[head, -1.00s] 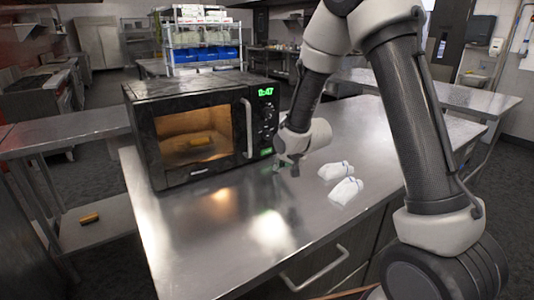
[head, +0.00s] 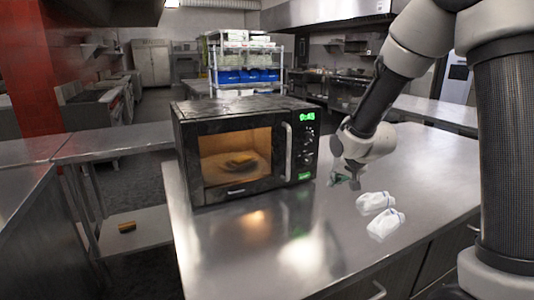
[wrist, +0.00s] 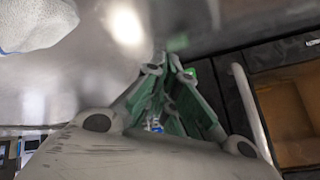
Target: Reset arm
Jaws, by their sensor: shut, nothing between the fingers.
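My gripper (head: 345,182) hangs low over the steel counter (head: 265,245), just right of the black microwave's front corner. Its green-padded fingers converge in the wrist view (wrist: 168,75), shut with nothing between them. The microwave (head: 236,190) has its door closed and its inside lit. The microwave's handle also shows at the right of the wrist view (wrist: 252,108). I cannot tell whether the fingertips touch the counter.
A yellow-brown item (head: 127,227) lies on a low shelf at left. The counter's front is clear.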

